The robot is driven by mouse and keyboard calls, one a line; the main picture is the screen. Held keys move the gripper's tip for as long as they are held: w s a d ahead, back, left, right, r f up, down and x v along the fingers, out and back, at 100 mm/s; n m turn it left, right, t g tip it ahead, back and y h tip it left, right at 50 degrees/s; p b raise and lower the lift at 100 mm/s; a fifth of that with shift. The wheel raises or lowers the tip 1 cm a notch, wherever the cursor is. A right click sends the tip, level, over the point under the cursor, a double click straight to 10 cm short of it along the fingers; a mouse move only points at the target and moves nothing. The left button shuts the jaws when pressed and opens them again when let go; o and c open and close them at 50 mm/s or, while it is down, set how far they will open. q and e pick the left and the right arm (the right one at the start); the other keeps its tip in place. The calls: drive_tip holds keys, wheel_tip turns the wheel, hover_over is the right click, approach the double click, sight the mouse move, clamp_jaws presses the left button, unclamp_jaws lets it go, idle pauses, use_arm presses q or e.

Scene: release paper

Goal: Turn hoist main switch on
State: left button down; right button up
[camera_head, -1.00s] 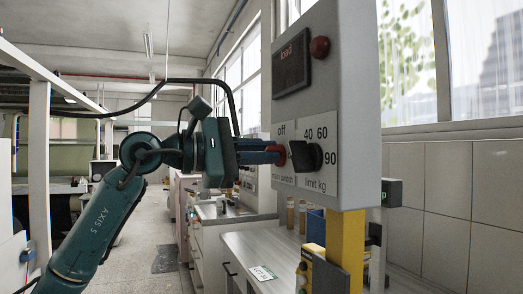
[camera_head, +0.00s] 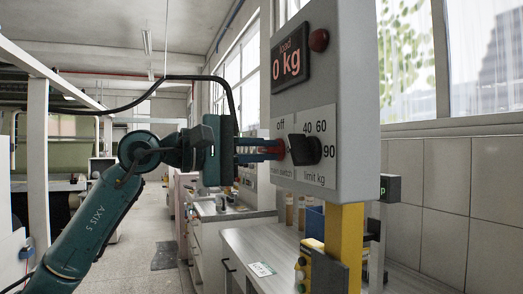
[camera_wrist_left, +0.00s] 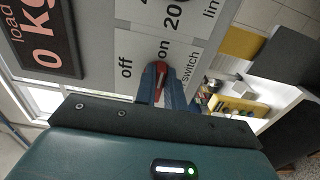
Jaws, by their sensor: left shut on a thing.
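The hoist control box (camera_head: 357,110) is a grey panel on a yellow post. Its red main switch (camera_head: 278,151) sits below the word "off", left of the black limit knob (camera_head: 304,150). My left gripper (camera_head: 272,150) is shut on the red switch handle. The left wrist view shows the handle (camera_wrist_left: 161,70) between the blue fingers (camera_wrist_left: 158,88), its tip toward the word "on". The load display (camera_head: 290,58) is lit and reads "0 kg". My right gripper is in neither view.
A yellow pendant with buttons (camera_head: 310,262) is below. A bench (camera_head: 250,240) with a labelled card (camera_head: 262,269) runs beneath. A tiled wall is at right.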

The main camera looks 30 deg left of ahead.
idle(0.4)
use_arm(q)
drive_tip(key=c, duration=1.5)
unclamp_jaws()
